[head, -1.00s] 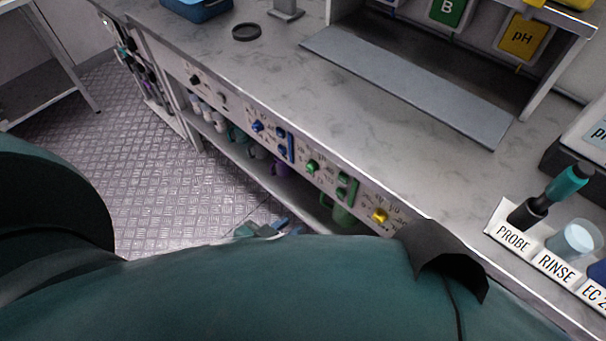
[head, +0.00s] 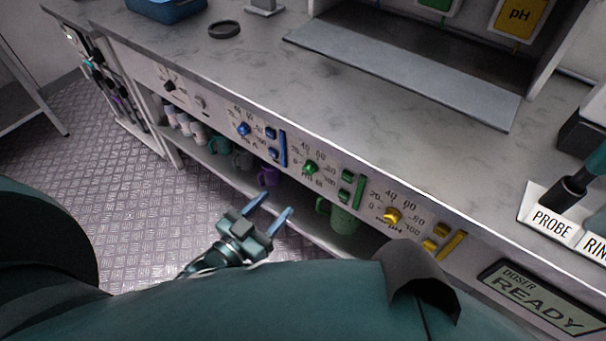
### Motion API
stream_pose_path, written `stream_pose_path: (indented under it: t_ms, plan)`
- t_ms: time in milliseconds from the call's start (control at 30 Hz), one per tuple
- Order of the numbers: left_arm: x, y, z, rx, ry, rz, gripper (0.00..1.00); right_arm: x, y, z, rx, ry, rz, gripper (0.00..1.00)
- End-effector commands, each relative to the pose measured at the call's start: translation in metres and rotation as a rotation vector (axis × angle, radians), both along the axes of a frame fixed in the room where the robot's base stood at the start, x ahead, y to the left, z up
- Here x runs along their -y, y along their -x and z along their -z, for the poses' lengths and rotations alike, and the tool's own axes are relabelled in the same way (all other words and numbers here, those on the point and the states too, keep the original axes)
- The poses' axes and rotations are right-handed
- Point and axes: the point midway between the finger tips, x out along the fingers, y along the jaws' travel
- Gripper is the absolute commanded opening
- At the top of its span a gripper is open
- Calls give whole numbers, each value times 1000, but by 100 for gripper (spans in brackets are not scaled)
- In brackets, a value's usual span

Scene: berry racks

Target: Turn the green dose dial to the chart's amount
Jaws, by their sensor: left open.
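The green dose dial (head: 310,168) sits on the front panel of the bench, between the blue dial (head: 243,128) and the yellow dial (head: 392,214). Numbers are printed in an arc around it; its exact setting is too small to read. Green buttons (head: 346,187) are to its right. My left gripper (head: 271,209) is in front of the panel, below and left of the green dial. Its two blue fingers are apart and empty, not touching the dial. The dose chart cannot be made out. My right gripper is not in view.
A shelf under the panel holds several mugs, including a green one (head: 338,214) and a purple one (head: 268,176). A display reading READY (head: 540,299) is at the lower right. A probe holder (head: 550,221) stands on the bench. The floor in front is clear.

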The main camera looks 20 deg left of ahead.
Motion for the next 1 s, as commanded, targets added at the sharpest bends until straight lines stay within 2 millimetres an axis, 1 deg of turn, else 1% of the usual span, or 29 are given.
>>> stream_pose_path:
  t_ms: [33,300,400,500,700,933,967,1000]
  plan:
    - [4,-11,-1,4,1,-1,50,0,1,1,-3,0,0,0]
    - [23,-65,0,2,1,-1,50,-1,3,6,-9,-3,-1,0]
    - [30,-80,0,1,0,0,50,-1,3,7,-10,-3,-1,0]
    - [33,-92,0,-1,0,0,50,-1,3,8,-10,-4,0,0]
    - [37,-102,0,-3,-1,0,50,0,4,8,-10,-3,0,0]
    - [37,-102,0,-3,-1,0,50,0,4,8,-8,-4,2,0]
    - [37,-102,0,-3,-1,0,50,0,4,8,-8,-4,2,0]
    - [37,-102,0,-3,-1,0,46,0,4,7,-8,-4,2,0]
